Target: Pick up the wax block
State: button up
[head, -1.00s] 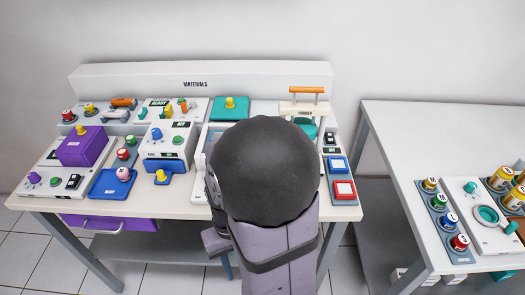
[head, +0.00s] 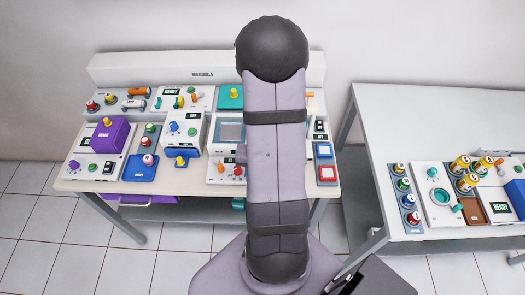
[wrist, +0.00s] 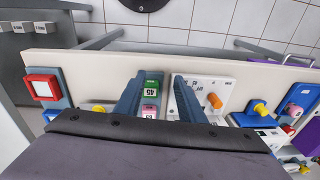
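I cannot tell for certain which piece is the wax block. In the wrist view my gripper (wrist: 160,78) is open, with two blue-grey fingers apart and nothing held between them. Between the fingers, over the bench, show a small green piece marked 45 (wrist: 152,88) and a pink labelled piece (wrist: 149,111); the pink one is partly cut off by the gripper body. In the head view my arm covers the right middle of the materials bench, and the gripper is hidden. A pink knobbed piece (head: 148,160) sits on a blue tray (head: 138,174) at the left.
The materials bench (head: 75,183) is crowded: a purple box (head: 113,134), white devices and red-framed (head: 327,174) and blue-framed pads at the right. A second table (head: 420,115) stands at the right, its back clear, with colored jars in front. In the wrist view an orange knob (wrist: 214,100) is close to one finger.

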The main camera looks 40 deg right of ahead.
jog(key=shift+w+d+f+n+t+h+b, duration=0.15)
jog(key=shift+w+d+t+h, duration=0.3)
jog(key=shift+w+d, duration=0.65)
jog(key=shift+w+d+f+n+t+h+b, duration=0.15)
jog(key=shift+w+d+h, duration=0.5)
jog(key=shift+d, duration=0.75)
jog(key=shift+w+d+f+n+t+h+b, duration=0.15)
jog(key=shift+w+d+t+h, duration=0.3)
jog(key=shift+w+d, duration=0.65)
jog(key=shift+x, duration=2.15)
jog(key=shift+d, duration=0.1)
jog(key=c, duration=0.8)
